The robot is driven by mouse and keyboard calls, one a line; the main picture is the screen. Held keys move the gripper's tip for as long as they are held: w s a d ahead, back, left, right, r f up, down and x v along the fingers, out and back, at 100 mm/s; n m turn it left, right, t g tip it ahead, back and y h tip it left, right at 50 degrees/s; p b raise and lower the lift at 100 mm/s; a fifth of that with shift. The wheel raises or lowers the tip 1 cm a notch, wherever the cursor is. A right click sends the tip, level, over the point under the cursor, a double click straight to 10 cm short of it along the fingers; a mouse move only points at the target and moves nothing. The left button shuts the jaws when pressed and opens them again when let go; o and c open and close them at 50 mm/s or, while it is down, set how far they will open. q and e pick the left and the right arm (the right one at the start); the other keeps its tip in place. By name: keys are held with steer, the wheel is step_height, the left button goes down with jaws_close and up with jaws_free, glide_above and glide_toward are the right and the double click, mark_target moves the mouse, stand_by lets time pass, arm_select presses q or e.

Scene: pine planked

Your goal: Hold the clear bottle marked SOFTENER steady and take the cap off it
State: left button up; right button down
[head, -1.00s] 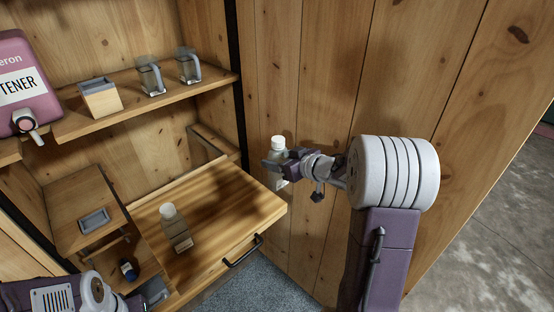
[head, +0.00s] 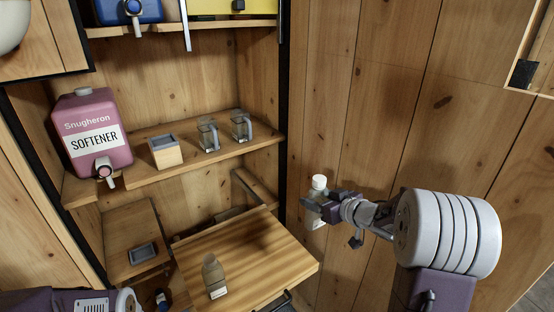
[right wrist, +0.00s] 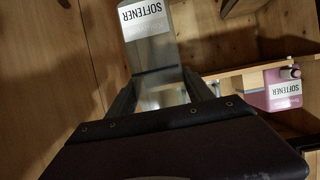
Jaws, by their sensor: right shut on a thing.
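A clear bottle (head: 318,218) with a white cap (head: 319,182) is upright in my right gripper (head: 312,203), in front of the plank wall. My right gripper is shut around its body, below the cap. In the right wrist view the bottle (right wrist: 150,52) lies between the jaws, and its white label reads SOFTENER. The cap is out of that view. My left arm shows only at the bottom left of the head view; its jaws are below the frame.
Another clear bottle (head: 213,273) stands on the pull-out board (head: 265,250); its label is unreadable. A pink SOFTENER dispenser (head: 93,130), a wooden box (head: 165,152) and two glass mugs (head: 208,136) stand on the shelf (head: 190,163). A small grey tray (head: 143,253) lies lower left.

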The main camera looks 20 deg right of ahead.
mark_target(313, 229)
steer(key=s+a+f+n+g+y, duration=0.1)
steer(key=s+a+n+g+y, duration=0.15)
steer(key=s+a, duration=0.45)
steer(key=s+a+n+g+y, duration=0.1)
steer(key=s+a+n+y, duration=0.15)
steer(key=a, duration=0.85)
steer(key=s+a+f+n+g+y, duration=0.1)
steer(key=s+a+n+g+y, duration=0.2)
steer(key=a, duration=0.7)
steer(key=w+d+f+m+t+h+b, duration=0.35)
steer(key=w+d, duration=0.45)
steer(key=d, duration=0.3)
steer(key=d+f+m+t+h+b, duration=0.1)
steer(key=d, duration=0.4)
steer(key=w+d+f+m+t+h+b, duration=0.1)
steer(key=d+f+b, duration=0.1)
steer(key=d, duration=0.3)
steer(key=w+d+f+m+t+h+b, duration=0.1)
steer(key=d+m+h+b, duration=0.1)
steer(key=d, duration=0.3)
steer(key=shift+w+d+f, duration=0.15)
steer(key=shift+f, duration=0.15)
steer(key=w+a+f+b, duration=0.5)
steer(key=w+a+f, duration=0.3)
steer(key=f, duration=0.3)
steer(key=shift+w+b, duration=0.35)
steer(key=shift+b, duration=0.05)
